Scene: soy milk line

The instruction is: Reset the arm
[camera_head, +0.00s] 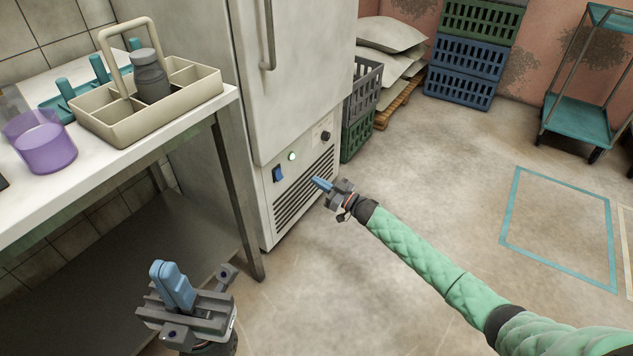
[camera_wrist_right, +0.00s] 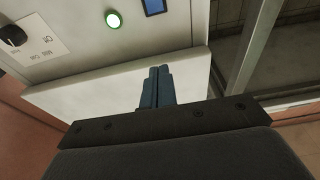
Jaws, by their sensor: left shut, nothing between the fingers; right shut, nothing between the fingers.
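My right arm, in a green quilted sleeve, reaches in from the lower right in the head view. Its gripper (camera_head: 323,185) is shut and empty in front of the lower panel of the white refrigerator (camera_head: 298,85). The right wrist view shows the same blue fingers (camera_wrist_right: 158,86) closed together, with the cabinet front beyond them. My left gripper (camera_head: 172,280) is at the lower left of the head view, below the table edge, with its blue fingers shut and empty. I cannot tell whether the right fingertips touch the panel.
The white table (camera_head: 120,155) at left holds a beige caddy (camera_head: 135,125) and a purple cup (camera_head: 45,148). Open floor lies right, with a teal cart (camera_head: 577,120) beyond.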

